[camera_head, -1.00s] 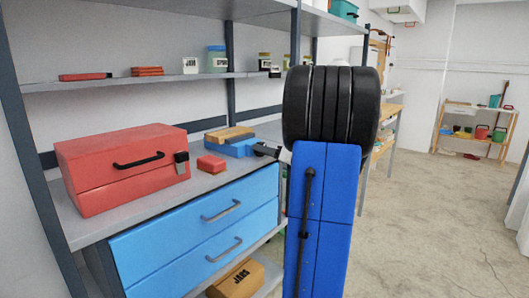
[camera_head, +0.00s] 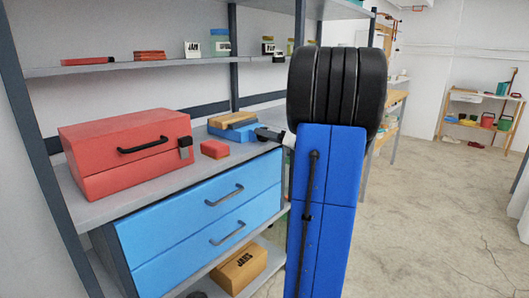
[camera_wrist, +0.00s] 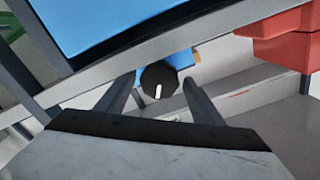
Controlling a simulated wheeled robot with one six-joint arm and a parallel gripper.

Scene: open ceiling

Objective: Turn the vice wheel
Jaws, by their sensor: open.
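The blue vice (camera_head: 238,134) sits on the grey workbench, with a wooden part along its top. Its black round wheel (camera_wrist: 151,82), with a white mark, shows in the wrist view in front of the blue vice body (camera_wrist: 183,60). My gripper (camera_wrist: 159,79) is open, with one dark finger on each side of the wheel. I cannot tell whether either finger touches it.
A red toolbox (camera_head: 95,150) and a small red block (camera_head: 214,149) stand left of the vice on the bench (camera_head: 95,207). Blue drawers (camera_head: 205,215) are below. A shelf (camera_head: 110,68) with jars runs above. Open floor (camera_head: 430,200) lies to the right.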

